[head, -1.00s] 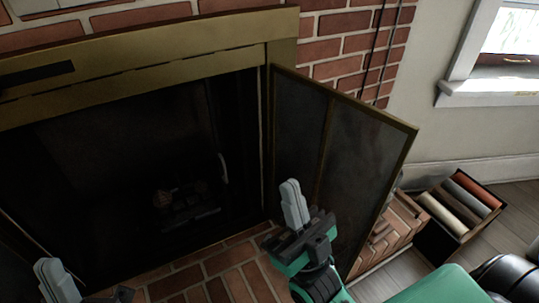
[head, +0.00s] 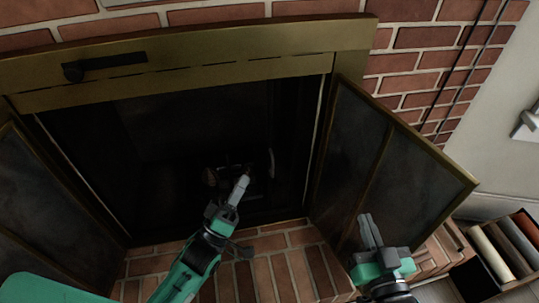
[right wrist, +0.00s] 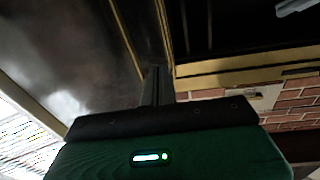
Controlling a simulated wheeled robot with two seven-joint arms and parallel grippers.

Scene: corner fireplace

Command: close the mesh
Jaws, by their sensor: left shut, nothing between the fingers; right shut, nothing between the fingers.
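The fireplace mesh has two framed dark panels. The right panel (head: 405,165) is swung outward from the right side of the opening. The left panel (head: 35,215) stands swung out at the left edge of the head view. My left gripper (head: 241,186) is shut and empty, in front of the dark opening between the panels. My right gripper (head: 367,225) is shut and empty, overlapping the lower part of the right panel; I cannot tell whether it touches. In the right wrist view, the right gripper (right wrist: 157,85) points up beside the panel (right wrist: 75,45).
A brass frame (head: 200,80) with a dark handle (head: 105,62) tops the opening (head: 150,145). A brick hearth (head: 275,265) lies below. A dark box of rolled items (head: 475,280) stands at the right. Brick wall (head: 425,65) rises behind.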

